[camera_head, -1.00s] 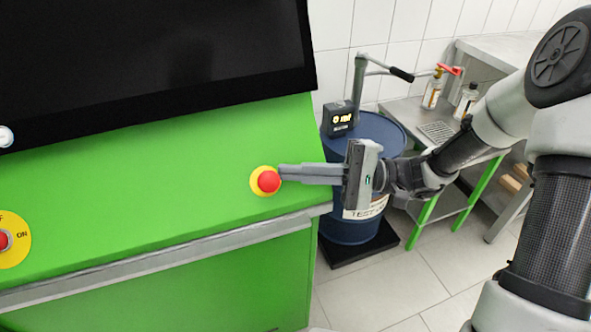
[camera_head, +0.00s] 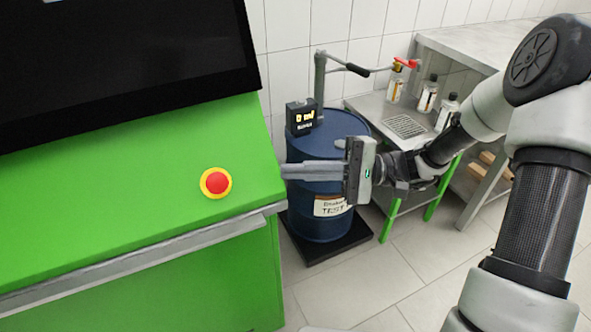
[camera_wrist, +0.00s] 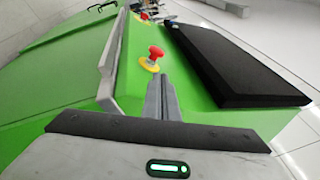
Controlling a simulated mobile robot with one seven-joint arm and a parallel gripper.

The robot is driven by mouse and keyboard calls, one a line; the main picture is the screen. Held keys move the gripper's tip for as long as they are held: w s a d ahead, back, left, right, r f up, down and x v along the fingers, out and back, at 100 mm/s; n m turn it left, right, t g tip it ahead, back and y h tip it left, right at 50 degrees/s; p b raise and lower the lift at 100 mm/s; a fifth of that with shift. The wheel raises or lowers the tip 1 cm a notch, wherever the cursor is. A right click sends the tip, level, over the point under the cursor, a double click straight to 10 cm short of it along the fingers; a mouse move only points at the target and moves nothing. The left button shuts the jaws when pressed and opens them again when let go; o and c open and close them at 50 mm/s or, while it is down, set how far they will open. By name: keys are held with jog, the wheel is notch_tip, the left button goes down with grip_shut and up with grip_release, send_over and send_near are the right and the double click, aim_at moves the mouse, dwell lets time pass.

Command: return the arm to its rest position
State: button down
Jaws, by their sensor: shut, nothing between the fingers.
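My gripper (camera_head: 284,172) is shut and empty. In the head view its fingers point left, with the tips at the right edge of the green console (camera_head: 120,190). The red emergency button (camera_head: 216,183) on its yellow ring is to the left of the fingertips, with a clear gap between them. In the wrist view the closed fingers (camera_wrist: 162,78) point toward the same red button (camera_wrist: 155,55), which stands up from the green panel. My arm reaches in from the right side of the head view.
A steel table (camera_head: 405,125) with several bottles is farther right. A black screen (camera_head: 110,65) rises above the console. Tiled floor is open at the front.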

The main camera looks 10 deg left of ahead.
jog(key=s+d+n+t+h, duration=0.1)
jog(key=s+d+h, duration=0.2)
jog(key=s+h, duration=0.25)
jog(key=s+d+n+h, duration=0.1)
jog(key=s+d+h, duration=0.2)
jog(key=s+h, duration=0.25)
jog(key=s+d+r+t+h, duration=0.1)
jog(key=d+r+t+h, duration=0.3)
jog(key=d+t, duration=0.15)
jog(key=d+r+t+h, duration=0.3)
jog(key=d+t, duration=0.1)
jog(key=d, duration=0.3)
notch_tip(320, 180, up, 20)
jog(key=p, duration=2)
jog(key=shift+s+d+r, duration=0.2)
jog(key=shift+d+r, duration=0.05)
jog(key=shift+d, duration=0.1)
